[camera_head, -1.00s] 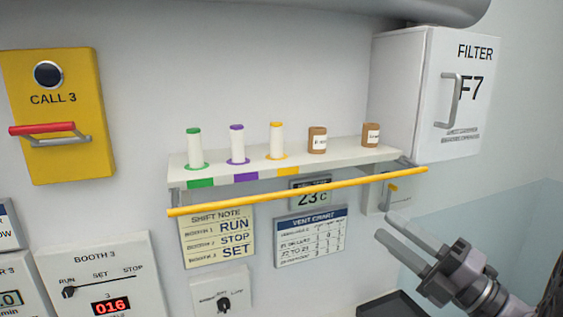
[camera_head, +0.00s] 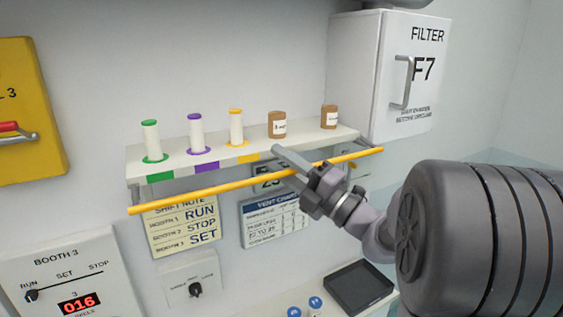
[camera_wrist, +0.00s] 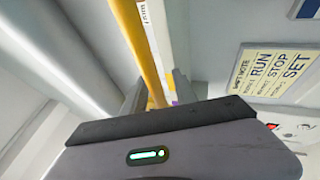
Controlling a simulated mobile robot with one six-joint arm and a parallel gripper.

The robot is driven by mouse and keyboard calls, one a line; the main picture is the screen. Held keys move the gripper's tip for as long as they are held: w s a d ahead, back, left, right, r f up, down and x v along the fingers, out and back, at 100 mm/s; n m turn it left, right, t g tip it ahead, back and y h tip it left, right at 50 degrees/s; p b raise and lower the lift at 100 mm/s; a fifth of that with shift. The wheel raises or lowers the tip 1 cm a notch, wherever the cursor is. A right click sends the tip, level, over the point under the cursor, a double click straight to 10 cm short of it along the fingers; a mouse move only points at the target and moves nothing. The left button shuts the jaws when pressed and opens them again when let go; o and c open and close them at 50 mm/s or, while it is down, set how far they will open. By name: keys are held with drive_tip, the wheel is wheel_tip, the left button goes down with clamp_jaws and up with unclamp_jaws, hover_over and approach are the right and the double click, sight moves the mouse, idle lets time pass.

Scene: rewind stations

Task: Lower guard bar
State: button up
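The yellow guard bar (camera_head: 200,190) runs level along the front of the white shelf (camera_head: 350,136), a little below its front edge, on grey end arms. My gripper (camera_head: 283,163) is at the bar's right half, one finger crossing in front of the shelf edge just above the bar. In the wrist view the fingers (camera_wrist: 157,92) stand apart, and the guard bar (camera_wrist: 138,45) shows in the gap between them. I cannot tell whether they touch it. Part of the bar is hidden behind my gripper.
The shelf holds spools with green (camera_head: 151,140), purple (camera_head: 196,134) and yellow (camera_head: 236,127) ends and two brown jars (camera_head: 278,124). A white filter cabinet (camera_head: 385,75) stands right of it. Below are a shift note (camera_head: 182,229), a vent chart (camera_head: 275,218) and a black tray (camera_head: 358,288).

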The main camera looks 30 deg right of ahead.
clamp_jaws()
idle(1.4)
